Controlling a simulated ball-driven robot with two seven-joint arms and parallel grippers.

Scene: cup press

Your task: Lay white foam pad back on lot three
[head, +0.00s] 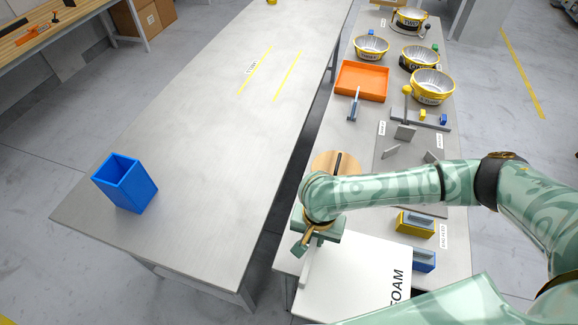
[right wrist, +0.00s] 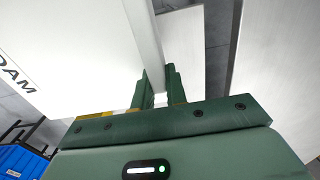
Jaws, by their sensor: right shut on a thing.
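The white foam pad (head: 355,275) is a broad flat slab with black letters ending in "FOAM", at the near end of the right bench. A thin white upright strip (head: 305,268) stands along its left part. My right gripper (head: 309,246) is shut on this strip, at the slab's far left corner. In the right wrist view the fingers (right wrist: 160,92) pinch the strip (right wrist: 143,35), with the pad's surface (right wrist: 65,50) beside it. My arm hides part of the bench and pad. My left gripper is not in view. I cannot read a lot three label.
Several yellow-banded metal bowls (head: 432,88), an orange tray (head: 362,81) and a lever fixture (head: 408,112) stand farther back on the right bench. Yellow (head: 415,223) and blue (head: 424,261) blocks lie right of the pad. A blue bin (head: 125,183) stands on the mostly clear left table (head: 215,140).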

